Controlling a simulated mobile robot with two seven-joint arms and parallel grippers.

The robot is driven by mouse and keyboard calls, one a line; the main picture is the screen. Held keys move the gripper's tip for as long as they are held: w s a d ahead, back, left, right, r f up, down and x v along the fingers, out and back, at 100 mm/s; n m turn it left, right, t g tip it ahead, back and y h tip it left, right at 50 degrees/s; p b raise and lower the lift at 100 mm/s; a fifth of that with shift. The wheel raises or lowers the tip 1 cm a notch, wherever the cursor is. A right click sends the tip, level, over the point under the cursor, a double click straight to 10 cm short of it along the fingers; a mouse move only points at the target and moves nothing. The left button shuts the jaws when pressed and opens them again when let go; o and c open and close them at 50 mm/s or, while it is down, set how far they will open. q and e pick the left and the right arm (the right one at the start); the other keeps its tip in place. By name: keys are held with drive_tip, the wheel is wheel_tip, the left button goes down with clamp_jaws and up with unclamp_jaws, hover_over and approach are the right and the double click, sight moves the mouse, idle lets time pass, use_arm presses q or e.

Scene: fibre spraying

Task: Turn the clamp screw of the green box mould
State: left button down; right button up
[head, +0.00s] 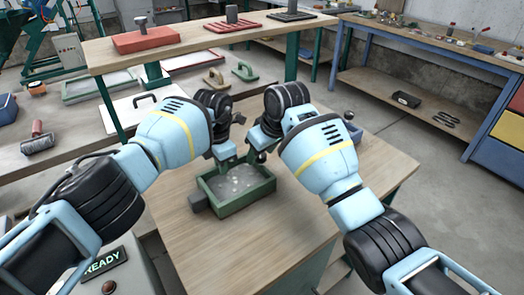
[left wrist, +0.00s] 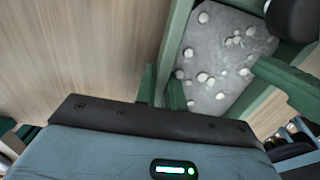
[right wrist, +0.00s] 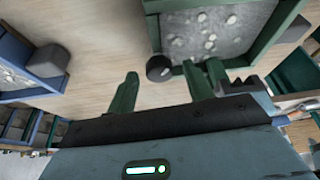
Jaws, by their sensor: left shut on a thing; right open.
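The green box mould (head: 238,208) sits on the wooden bench, filled with grey mix with pale lumps. My left gripper (head: 227,160) is shut at the mould's far rim; in the left wrist view its fingers (left wrist: 162,90) meet the green wall (left wrist: 172,45). My right gripper (head: 261,152) is open near the mould's far right corner. In the right wrist view a round black knob (right wrist: 158,68), seemingly the clamp screw, lies between the open fingers (right wrist: 165,88), just ahead of their tips. I cannot tell whether they touch it. The knob also shows in the left wrist view (left wrist: 291,18).
A grey block (head: 197,201) sticks out from the mould's left side. The bench (head: 250,245) is clear in front. A READY panel (head: 103,262) stands at lower left. A blue-framed bench (head: 430,45) is at right.

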drive_tip(key=c, duration=1)
drive_tip(key=shift+m, duration=0.4)
drive_tip(key=shift+a+m+t+h, duration=0.15)
drive_tip(key=shift+m+h, duration=0.4)
drive_tip(key=shift+m, duration=0.75)
drive_tip(key=shift+m+t+h, duration=0.25)
drive_tip(key=shift+m+h, duration=0.3)
drive_tip(key=shift+m, duration=0.75)
drive_tip(key=o, duration=1)
